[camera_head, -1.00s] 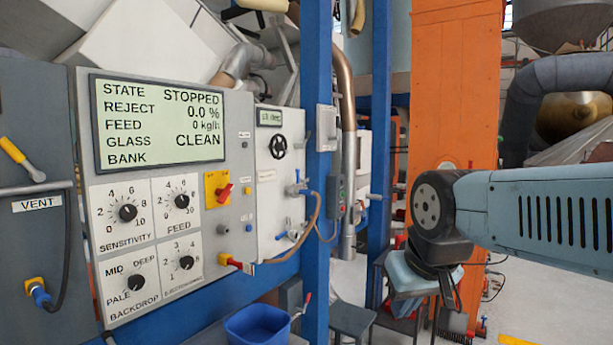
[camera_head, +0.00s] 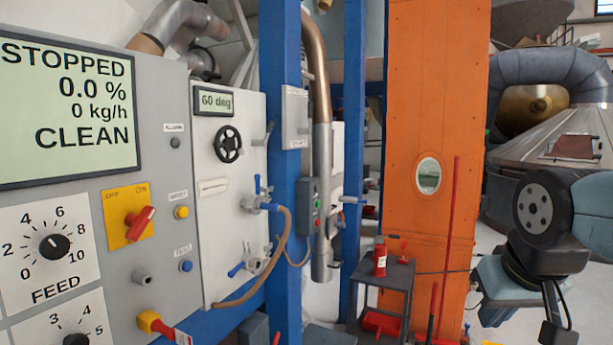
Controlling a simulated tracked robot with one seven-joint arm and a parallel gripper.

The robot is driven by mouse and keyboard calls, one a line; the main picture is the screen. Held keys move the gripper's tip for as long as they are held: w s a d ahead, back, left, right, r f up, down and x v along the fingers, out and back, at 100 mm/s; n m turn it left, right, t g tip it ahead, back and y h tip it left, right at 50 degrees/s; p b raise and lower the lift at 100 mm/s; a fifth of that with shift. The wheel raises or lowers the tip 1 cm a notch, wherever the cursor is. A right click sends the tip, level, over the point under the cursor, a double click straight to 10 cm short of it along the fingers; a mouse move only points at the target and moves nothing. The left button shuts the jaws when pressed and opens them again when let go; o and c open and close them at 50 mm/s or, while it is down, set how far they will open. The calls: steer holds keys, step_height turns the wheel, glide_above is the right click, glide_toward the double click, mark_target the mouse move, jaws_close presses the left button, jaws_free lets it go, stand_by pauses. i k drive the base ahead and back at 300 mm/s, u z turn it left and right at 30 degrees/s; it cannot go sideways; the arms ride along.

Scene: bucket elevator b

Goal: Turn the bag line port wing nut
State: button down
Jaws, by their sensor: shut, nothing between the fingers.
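I cannot pick out for sure a wing nut on a bag line port. Small fittings show on the white panel (camera_head: 215,245): a grey fitting (camera_head: 263,134) at its upper right edge, a blue-handled valve (camera_head: 258,200) with a brown hose (camera_head: 282,255), and another blue-handled valve (camera_head: 245,267) lower down. They are too small to tell their exact shape. My arm is folded at the lower right, well apart from these fittings. The fingers of my gripper do not show.
A grey control panel (camera_head: 160,255) with knobs and a red switch (camera_head: 138,222) stands at the left. Blue posts (camera_head: 285,200) and a metal pipe (camera_head: 321,200) stand in the middle. A dark stand (camera_head: 382,285) holds a red bottle (camera_head: 380,258). An orange column (camera_head: 425,110) rises behind.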

mark_target(266, 190)
steer(key=u, duration=0.2)
steer(key=i, duration=1.05)
steer(key=u, duration=0.75)
steer(key=k, duration=0.9)
steer(key=u, duration=0.2)
steer(key=i, duration=0.9)
steer(key=z, duration=0.1)
